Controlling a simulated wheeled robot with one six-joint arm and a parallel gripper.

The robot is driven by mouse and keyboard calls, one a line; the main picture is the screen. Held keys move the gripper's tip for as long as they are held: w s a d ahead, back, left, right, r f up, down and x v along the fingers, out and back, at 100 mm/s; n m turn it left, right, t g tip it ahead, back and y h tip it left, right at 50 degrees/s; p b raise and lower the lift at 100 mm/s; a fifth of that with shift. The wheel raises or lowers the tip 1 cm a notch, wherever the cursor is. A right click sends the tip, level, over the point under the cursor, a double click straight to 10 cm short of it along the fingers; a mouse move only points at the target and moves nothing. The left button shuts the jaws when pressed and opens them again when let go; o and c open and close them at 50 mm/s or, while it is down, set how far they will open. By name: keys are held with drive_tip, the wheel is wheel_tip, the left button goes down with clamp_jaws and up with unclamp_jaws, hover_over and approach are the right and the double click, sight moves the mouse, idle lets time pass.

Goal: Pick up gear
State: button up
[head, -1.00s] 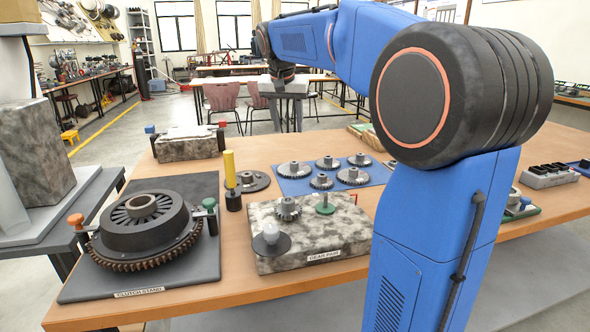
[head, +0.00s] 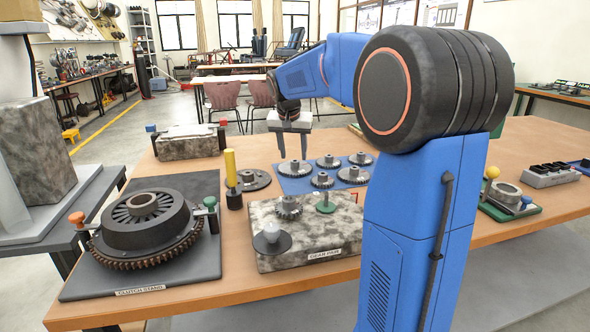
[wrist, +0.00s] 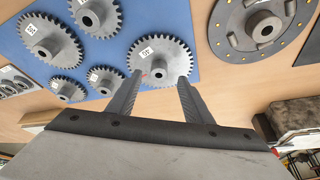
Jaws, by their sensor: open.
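Several grey toothed gears lie on a blue mat (head: 283,186). The leftmost large gear (head: 294,169) is the one nearest my gripper (head: 293,160), which hangs above it with fingers pointing down. In the wrist view this gear (wrist: 158,50) has a white label and a raised hub, and lies just beyond and partly between my two fingertips (wrist: 160,78). My gripper is open and empty; I cannot tell the exact height above the gear. Smaller gears lie beside it, such as one in front (head: 322,180). Another gear (head: 288,207) sits on the stone "gear pair" block.
A dark round plate (head: 254,181) lies left of the mat, with a yellow-topped post (head: 230,172) beside it. The gear pair block (head: 330,241) stands in front, the clutch stand (head: 75,280) at left, and a stone-like block (head: 187,147) at back left.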

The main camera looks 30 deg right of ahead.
sight(295, 165)
drive_tip(key=shift+x, duration=1.55)
clamp_jaws()
drive_tip(key=shift+r, duration=0.1)
